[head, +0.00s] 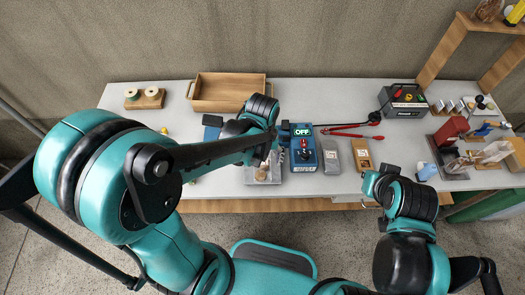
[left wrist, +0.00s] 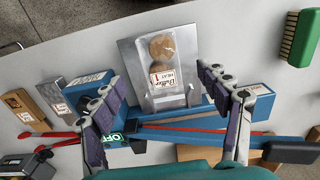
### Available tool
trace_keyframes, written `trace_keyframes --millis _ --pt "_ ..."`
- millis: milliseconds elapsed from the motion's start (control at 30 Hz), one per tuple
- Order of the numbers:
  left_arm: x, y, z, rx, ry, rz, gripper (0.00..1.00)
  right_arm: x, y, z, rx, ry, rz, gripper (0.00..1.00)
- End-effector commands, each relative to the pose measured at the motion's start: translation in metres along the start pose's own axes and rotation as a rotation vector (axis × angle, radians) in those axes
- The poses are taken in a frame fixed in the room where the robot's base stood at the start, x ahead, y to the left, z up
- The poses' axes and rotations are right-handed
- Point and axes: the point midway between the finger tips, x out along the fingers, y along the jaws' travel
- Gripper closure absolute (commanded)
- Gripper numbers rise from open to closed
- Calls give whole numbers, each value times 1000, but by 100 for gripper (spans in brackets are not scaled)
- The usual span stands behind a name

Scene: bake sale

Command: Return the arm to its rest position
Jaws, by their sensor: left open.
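My left gripper (head: 277,140) hangs over the blue sealer in the head view, its fingers mostly hidden by my own arm. In the left wrist view the left gripper (left wrist: 163,78) is open, with purple pads apart and nothing held. A clear bag of cookies (left wrist: 162,62) labelled "Butter" lies on a metal plate (left wrist: 134,72) beyond and between the fingers. The bag also shows partly in the head view (head: 264,170). My right arm's end (head: 376,184) is at the table's front edge; its fingers cannot be made out.
A sealer control box (head: 304,152) reads OFF. A green brush (left wrist: 302,38) lies to the side. The table's back middle is clear.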

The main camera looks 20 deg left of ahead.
Motion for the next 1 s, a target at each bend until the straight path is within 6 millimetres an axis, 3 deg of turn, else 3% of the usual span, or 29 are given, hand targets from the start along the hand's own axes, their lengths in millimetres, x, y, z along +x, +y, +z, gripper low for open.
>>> trace_keyframes --millis 100,300,633,1000 --pt "-23 0 0 0 0 0 25 0 0 0 0 0 0 100" --pt "-48 0 0 0 0 0 25 0 0 0 0 0 0 100" --pt "-58 -3 1 7 16 8 25 1 0 0 0 0 0 100" --pt "-93 -48 13 163 364 98 25 10 0 7 0 0 0 100"
